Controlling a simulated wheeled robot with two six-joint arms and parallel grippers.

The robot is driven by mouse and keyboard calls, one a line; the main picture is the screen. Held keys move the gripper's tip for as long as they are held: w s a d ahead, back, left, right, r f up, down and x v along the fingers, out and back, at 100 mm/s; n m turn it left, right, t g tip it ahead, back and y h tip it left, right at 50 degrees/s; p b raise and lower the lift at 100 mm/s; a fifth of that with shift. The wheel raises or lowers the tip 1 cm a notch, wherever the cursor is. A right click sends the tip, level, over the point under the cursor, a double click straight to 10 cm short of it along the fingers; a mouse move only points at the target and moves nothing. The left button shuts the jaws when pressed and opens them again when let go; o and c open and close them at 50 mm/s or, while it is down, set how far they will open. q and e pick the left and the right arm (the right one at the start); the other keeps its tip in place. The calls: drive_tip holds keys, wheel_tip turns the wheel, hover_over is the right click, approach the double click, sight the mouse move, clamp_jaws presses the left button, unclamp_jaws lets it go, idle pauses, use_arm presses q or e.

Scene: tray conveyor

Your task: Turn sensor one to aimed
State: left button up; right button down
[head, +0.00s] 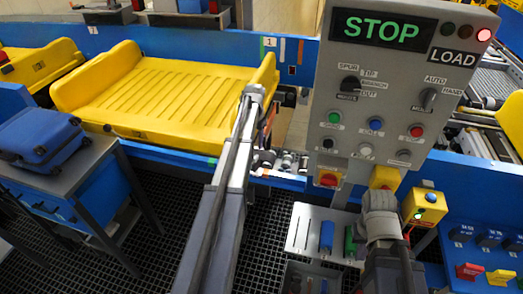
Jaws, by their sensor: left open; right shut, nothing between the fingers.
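The far blue rail carries a white plate marked 1 (268,42). A small dark device (287,96) sits below it beside my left wrist. I cannot tell for sure whether it is sensor one, or which way it points. My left arm reaches up across the near rail; my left gripper (276,157) is open and partly hidden by the arm, among small metal parts at the near rail. My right gripper (382,212) is shut and empty, below the control panel; its fingertips are mostly hidden by the wrist.
A yellow tray (150,108) lies on the conveyor. The grey control panel (395,100) shows STOP, with a red lamp lit by LOAD. A blue suitcase (42,136) rests on a stand at left. A yellow button box (423,208) stands right of my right wrist. Dark grating covers the floor.

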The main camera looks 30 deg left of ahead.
sight(256, 157)
use_arm(q)
drive_tip(key=shift+s+d+f, duration=0.1)
drive_tip(key=shift+s, duration=0.05)
drive_tip(key=shift+f+b, duration=0.7)
drive_tip(key=shift+b, duration=0.1)
wheel_tip(256, 157, down, 6)
drive_tip(key=b, duration=0.6)
drive_tip(key=shift+f, duration=0.1)
drive_tip(key=shift+c, duration=0.2)
clamp_jaws()
